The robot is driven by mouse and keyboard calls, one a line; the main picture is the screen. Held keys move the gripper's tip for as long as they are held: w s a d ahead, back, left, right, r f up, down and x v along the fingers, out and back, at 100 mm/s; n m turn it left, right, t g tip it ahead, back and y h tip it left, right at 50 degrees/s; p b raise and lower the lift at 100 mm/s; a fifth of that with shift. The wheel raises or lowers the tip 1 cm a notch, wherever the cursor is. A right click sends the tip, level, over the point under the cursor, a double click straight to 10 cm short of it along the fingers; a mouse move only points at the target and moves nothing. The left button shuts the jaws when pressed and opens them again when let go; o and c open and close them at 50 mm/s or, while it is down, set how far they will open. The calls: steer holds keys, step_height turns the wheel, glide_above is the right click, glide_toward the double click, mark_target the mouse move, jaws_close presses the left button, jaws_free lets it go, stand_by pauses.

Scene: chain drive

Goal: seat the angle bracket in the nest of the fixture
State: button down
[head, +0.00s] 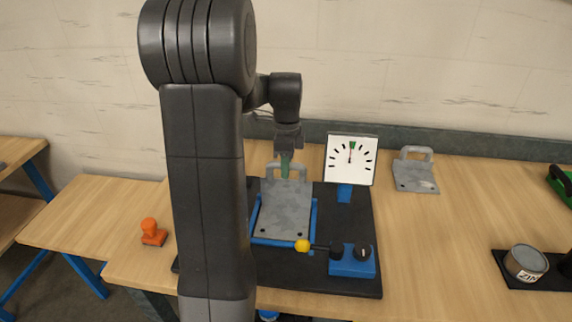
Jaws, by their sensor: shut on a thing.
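A grey metal angle bracket (283,212) with a loop handle lies over the blue-edged nest (315,222) of the fixture, whose dark base plate (350,213) rests on the bench. Two small holes show near the bracket's front edge. My gripper (285,170), with green fingertips, is at the back of this bracket, shut on its handle. Blue rim shows along the bracket's right and front sides. I cannot tell whether the bracket is down in the nest or just above it. My arm hides the left part of the fixture.
A dial gauge (349,160) stands behind the nest. A similar bracket (415,174) lies to the right. An orange stamp-like object (152,232) and a tin (526,262) stand farther out.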

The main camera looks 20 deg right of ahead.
steer(key=c, duration=1.2)
jaws_free()
steer(key=shift+f, duration=0.1)
step_height(320, 180, up, 14)
steer(key=shift+w+d+b, duration=0.3)
steer(key=shift+w, duration=0.15)
steer(key=shift+f, duration=0.2)
steer(key=f, duration=0.9)
steer(key=s+f, duration=0.1)
steer(key=f, duration=0.3)
steer(key=shift+a+f+p, duration=0.3)
steer(key=shift+r, duration=0.2)
